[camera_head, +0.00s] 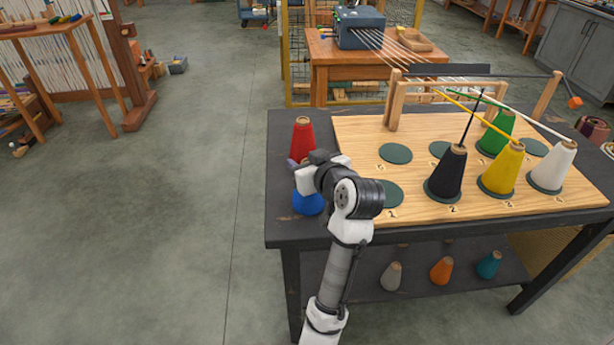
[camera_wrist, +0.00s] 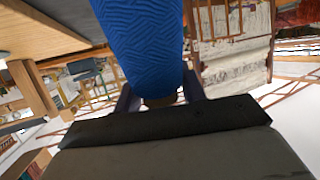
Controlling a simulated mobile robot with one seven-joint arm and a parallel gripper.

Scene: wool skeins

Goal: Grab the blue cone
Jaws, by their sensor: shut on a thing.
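The blue cone (camera_head: 307,204) is at the left end of the dark table, partly hidden behind my arm in the head view. In the wrist view the blue cone (camera_wrist: 140,40) fills the upper middle, its narrow end between the two fingers. My gripper (camera_wrist: 160,98) is shut on the cone near that end. In the head view my gripper (camera_head: 300,168) is over the table's left side, mostly hidden by my wrist. Whether the cone's base touches the table is hard to tell.
A red cone (camera_head: 302,138) stands just behind my gripper. The wooden board (camera_head: 420,160) to the right holds black (camera_head: 449,172), yellow (camera_head: 502,168), green (camera_head: 497,132) and white (camera_head: 553,166) cones on dark green discs, with yarn strands above. Disc 1 (camera_head: 390,193) is bare.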

